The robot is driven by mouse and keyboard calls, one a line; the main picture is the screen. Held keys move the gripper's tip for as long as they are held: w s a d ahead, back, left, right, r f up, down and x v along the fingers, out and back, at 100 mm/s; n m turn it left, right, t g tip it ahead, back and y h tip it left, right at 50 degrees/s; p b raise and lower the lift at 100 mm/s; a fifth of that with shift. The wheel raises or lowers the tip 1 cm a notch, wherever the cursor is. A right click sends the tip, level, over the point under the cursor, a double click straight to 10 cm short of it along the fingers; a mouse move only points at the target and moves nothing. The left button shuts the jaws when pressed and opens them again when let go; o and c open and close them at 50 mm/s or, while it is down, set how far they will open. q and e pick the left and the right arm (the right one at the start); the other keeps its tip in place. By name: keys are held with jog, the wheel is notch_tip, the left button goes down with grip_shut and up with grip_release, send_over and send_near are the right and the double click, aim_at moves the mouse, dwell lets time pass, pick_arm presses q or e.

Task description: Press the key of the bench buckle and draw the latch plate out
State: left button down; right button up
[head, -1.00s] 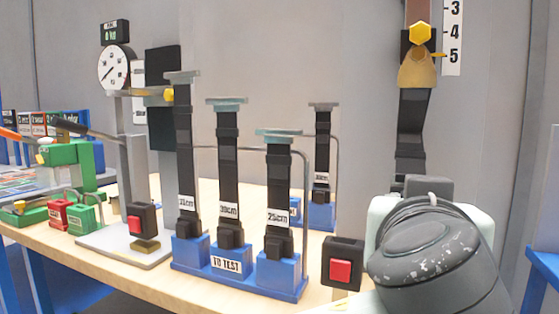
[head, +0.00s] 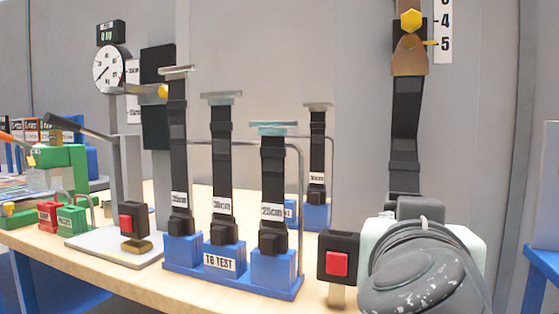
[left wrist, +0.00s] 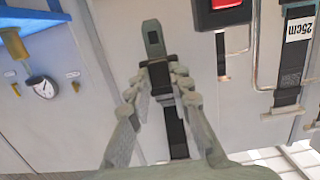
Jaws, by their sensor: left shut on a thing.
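The bench buckle (head: 338,258) is a black block with a red key (head: 337,264), on a pale post at the front of the bench. Part of it shows at the top of the left wrist view (left wrist: 225,14). My left gripper (left wrist: 160,80) is shut on the dark end of a black strap (head: 405,120). The grey latch plate (left wrist: 152,38), with a slot, sticks out past the fingertips. It is apart from the buckle. In the head view my left gripper stands right of the buckle and hides the plate. My right gripper is not in view.
Left of the buckle, a blue "TO TEST" rack (head: 222,262) holds several upright black straps. A second red-key buckle (head: 133,222) stands by the dial gauge (head: 110,66). The held strap hangs from a wall anchor (head: 410,52) beside a numbered scale (head: 443,30).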

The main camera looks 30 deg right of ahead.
pick_arm(q)
notch_tip(320, 180, down, 6)
jog(key=b, duration=0.4)
jog(key=shift+r, duration=0.15)
jog(key=c, duration=1.8)
grip_release()
jog(key=shift+f+b, duration=0.25)
jog(key=shift+b, duration=0.1)
jog(key=shift+c, duration=0.2)
jog(key=shift+o, duration=1.2)
jog(key=shift+r, duration=0.2)
jog(key=o, duration=0.3)
send_near(405, 189)
jog(key=x, duration=0.5)
